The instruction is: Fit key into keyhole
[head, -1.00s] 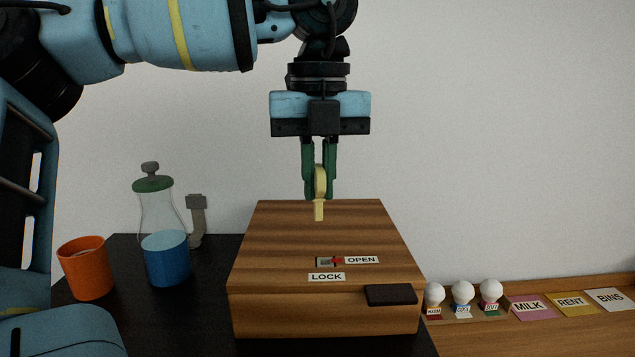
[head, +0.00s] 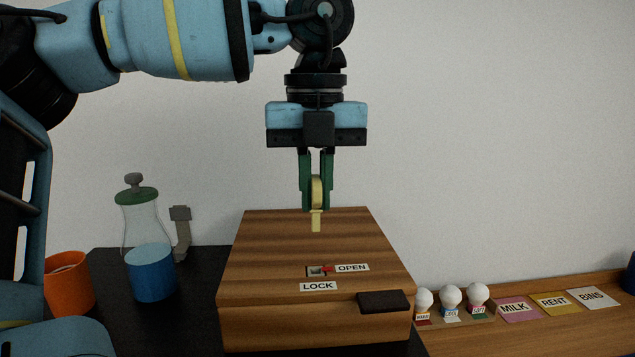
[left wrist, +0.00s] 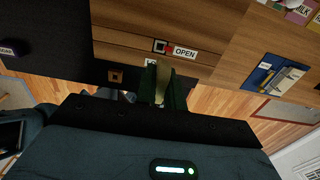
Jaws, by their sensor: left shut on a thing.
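My left gripper (head: 316,207) is shut on a pale yellow key (head: 316,222), which points straight down above the wooden box. The key also shows in the left wrist view (left wrist: 163,76). The wooden box (head: 270,240) stands on a black surface. On its lid is a small keyhole plate (head: 316,271) with a red mark beside it, between an OPEN label (head: 352,268) and a LOCK label (head: 318,286). In the head view the key's tip shows above the plate, over the lid's back part; the gap to the lid is hard to tell. My right gripper is not in view.
Several white bulbs (head: 450,297) and labelled cards (head: 554,305) lie on the wooden desk (head: 560,338) at right.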

